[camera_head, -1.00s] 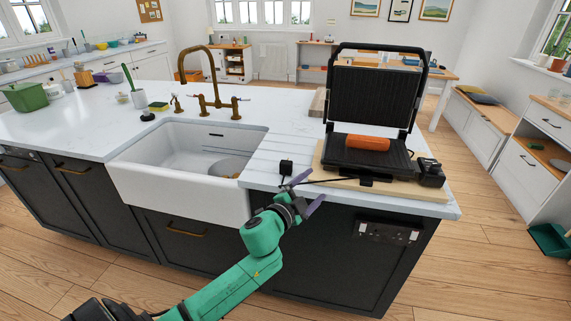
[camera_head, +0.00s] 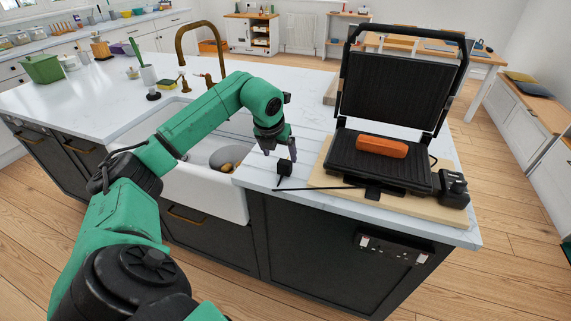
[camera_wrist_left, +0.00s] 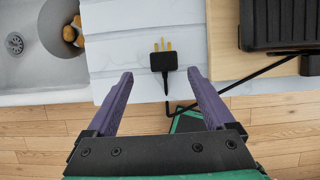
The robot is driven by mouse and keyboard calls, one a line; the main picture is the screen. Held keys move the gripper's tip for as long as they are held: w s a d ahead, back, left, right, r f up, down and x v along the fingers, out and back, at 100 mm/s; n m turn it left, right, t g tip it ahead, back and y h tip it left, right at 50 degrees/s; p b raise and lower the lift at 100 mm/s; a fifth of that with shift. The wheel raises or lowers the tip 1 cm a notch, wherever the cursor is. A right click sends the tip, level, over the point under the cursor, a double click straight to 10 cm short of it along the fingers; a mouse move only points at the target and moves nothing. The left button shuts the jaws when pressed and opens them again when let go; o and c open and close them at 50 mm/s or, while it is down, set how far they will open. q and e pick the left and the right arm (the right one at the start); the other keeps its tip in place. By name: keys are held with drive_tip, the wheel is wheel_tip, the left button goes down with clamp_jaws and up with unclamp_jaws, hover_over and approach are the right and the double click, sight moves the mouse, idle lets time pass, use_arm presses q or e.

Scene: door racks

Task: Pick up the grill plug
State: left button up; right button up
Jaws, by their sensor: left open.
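The grill plug (camera_head: 285,167) is a small black plug on the white counter, between the sink and the grill. In the left wrist view the plug (camera_wrist_left: 164,61) lies with its brass pins pointing away from me, and its cord runs toward the grill. My left gripper (camera_head: 279,152) points down just above and beside the plug. In the left wrist view its purple fingers (camera_wrist_left: 158,84) are open and empty, with the plug just beyond the tips and roughly between them. The black grill (camera_head: 375,160) stands open on a wooden board, with an orange block on its lower plate. My right gripper is not in view.
The white sink (camera_head: 232,198) lies left of the plug, with a bowl (camera_head: 228,158) in it. The wooden board (camera_head: 330,180) is to the right. A wall socket panel (camera_head: 393,249) is on the dark cabinet front below the counter.

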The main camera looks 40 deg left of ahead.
sight(284, 162)
use_arm(q)
drive_tip(key=p+x, duration=0.1)
drive_tip(key=x, duration=0.3)
drive_tip(key=p+x, duration=0.1)
drive_tip(key=x, duration=0.1)
drive_tip(key=shift+w+d+f+p, duration=0.25)
drive_tip(key=shift+d+f+p, duration=0.05)
drive_tip(key=shift+p, duration=0.05)
drive_tip(key=shift+w+a+f, duration=0.1)
drive_tip(key=shift+f, duration=0.2)
clamp_jaws()
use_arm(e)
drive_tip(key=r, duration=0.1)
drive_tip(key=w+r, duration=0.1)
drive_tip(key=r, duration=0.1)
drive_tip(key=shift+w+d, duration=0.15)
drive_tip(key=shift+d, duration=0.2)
use_arm(q)
drive_tip(key=shift+r, duration=0.2)
